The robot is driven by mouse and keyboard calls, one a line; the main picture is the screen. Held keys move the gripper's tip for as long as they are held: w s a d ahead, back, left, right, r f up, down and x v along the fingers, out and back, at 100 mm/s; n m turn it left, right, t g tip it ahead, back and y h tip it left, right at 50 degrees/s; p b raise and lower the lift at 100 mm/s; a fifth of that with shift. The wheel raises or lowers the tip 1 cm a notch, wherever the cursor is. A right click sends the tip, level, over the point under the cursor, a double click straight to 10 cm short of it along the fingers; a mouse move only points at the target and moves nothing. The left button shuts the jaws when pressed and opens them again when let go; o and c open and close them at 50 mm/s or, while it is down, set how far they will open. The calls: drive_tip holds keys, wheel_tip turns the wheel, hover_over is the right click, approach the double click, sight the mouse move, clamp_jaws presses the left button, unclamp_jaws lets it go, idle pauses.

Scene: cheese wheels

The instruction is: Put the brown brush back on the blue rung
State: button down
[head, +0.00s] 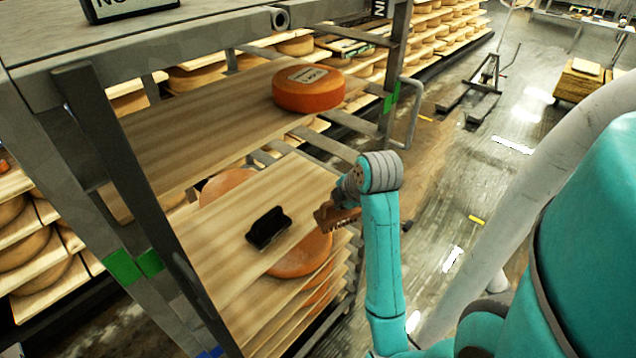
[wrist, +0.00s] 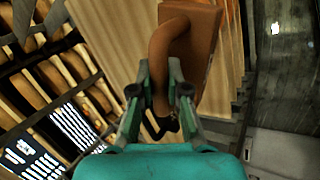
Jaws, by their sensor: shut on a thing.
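The brown brush (head: 337,217) is at the end of my gripper (head: 343,198), over the right edge of a wooden shelf board. In the wrist view, the brush (wrist: 190,50) has a flat block and a curved handle. My gripper (wrist: 158,93) is shut on that handle. Blue marks (head: 212,352) show low on the rack's front frame at the bottom edge of the head view. Most of the blue rung is hidden or out of frame.
A black brush (head: 268,228) lies on the board (head: 225,255) left of my gripper. An orange cheese wheel (head: 308,88) sits on the board above. Green marks (head: 124,267) are on the rack posts. Open wet floor (head: 440,220) lies to the right.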

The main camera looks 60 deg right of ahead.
drive_tip(key=shift+w+d+f, duration=0.6)
drive_tip(key=shift+w+d, duration=0.7)
drive_tip(key=shift+w, duration=0.5)
drive_tip(key=shift+w+d+f, duration=0.55)
drive_tip(key=shift+w+d, duration=0.7)
drive_tip(key=shift+w, duration=0.6)
drive_tip(key=shift+w+d+f, duration=0.6)
drive_tip(key=shift+w+d, duration=0.7)
drive_tip(key=shift+w, duration=0.5)
drive_tip(key=c, duration=1.2)
unclamp_jaws()
drive_tip(key=shift+f, duration=0.1)
drive_tip(key=shift+o, duration=0.2)
drive_tip(key=v, duration=0.7)
drive_tip(key=shift+r, duration=0.35)
